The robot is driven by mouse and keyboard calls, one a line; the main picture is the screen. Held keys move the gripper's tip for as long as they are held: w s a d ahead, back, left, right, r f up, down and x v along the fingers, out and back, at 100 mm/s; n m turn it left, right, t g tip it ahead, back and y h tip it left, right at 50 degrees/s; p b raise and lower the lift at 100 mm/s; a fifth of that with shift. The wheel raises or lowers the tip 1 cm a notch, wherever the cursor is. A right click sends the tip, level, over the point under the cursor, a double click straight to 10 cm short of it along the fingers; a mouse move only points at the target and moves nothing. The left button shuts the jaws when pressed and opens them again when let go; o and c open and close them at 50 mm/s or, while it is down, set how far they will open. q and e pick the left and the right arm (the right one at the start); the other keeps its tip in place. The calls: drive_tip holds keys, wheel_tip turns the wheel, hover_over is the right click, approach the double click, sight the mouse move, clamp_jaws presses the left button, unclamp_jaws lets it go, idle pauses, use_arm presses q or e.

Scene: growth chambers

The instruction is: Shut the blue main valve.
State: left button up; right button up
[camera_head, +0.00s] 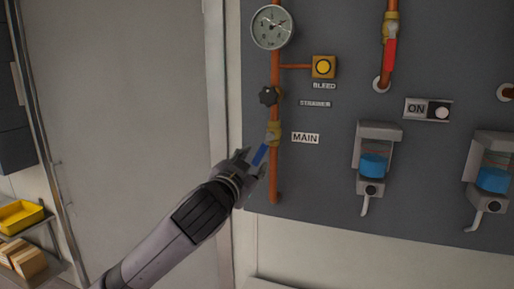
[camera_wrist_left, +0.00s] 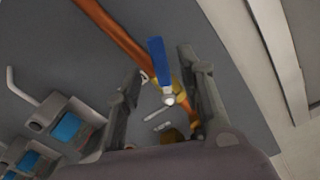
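The blue main valve handle (camera_head: 260,155) sits on the orange vertical pipe (camera_head: 275,183), below a brass valve body (camera_head: 274,130) and left of the MAIN label (camera_head: 305,138). The handle slants down and left, at an angle to the pipe. My left gripper (camera_head: 254,163) is at the handle and covers part of it. In the left wrist view the blue handle (camera_wrist_left: 157,62) stands between the two spread fingers of my left gripper (camera_wrist_left: 165,85). The fingers look apart from the handle. My right gripper is in neither view.
A red-handled valve (camera_head: 390,55), an ON switch (camera_head: 428,110) and blue-filled dispensers (camera_head: 373,165) are to the right. A shelf with a yellow bin (camera_head: 18,217) stands at left.

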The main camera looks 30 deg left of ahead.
sight(258, 157)
use_arm(q)
drive_tip(key=shift+p+x, duration=0.5)
drive_tip(key=shift+x, duration=1.35)
drive_tip(key=shift+c, duration=0.5)
clamp_jaws()
